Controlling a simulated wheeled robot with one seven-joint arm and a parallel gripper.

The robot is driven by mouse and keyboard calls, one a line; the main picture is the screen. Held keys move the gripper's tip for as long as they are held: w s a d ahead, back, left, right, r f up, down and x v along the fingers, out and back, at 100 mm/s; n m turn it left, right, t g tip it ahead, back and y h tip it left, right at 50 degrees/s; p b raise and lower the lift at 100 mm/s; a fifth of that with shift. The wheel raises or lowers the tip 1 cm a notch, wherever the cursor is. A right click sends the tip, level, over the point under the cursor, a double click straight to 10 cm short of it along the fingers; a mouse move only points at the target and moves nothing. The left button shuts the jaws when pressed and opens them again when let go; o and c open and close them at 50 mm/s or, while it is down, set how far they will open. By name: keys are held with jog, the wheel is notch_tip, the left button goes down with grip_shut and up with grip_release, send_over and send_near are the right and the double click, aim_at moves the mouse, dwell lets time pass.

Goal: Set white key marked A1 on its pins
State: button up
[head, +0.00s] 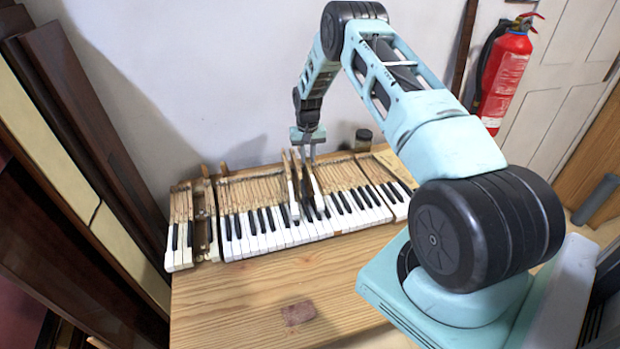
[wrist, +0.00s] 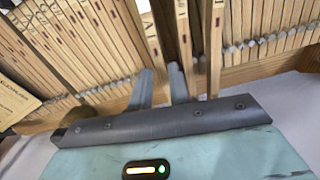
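White and black piano keys with long wooden key sticks lie side by side on a wooden frame (head: 250,188). Two key sticks stand higher than their neighbours near the middle: a left raised key (head: 293,190) and a right raised key (head: 316,190). My gripper (head: 311,152) hangs over the back of the right raised key. In the wrist view its two fingers (wrist: 160,84) are apart, and a marked key stick (wrist: 151,38) runs up between them. I cannot tell whether they touch it. Another marked stick (wrist: 214,48) rises right of the fingers. The marks are too small to read as A1.
A small dark jar (head: 363,138) stands behind the keys on the right. A few separate keys (head: 179,240) lie at the frame's left end beside a gap. The table front (head: 250,295) is clear except a reddish patch (head: 298,313). A wall stands close behind.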

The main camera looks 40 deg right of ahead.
jog(key=shift+f+b, duration=0.75)
jog(key=shift+f, duration=0.15)
dwell(0.4)
grip_shut()
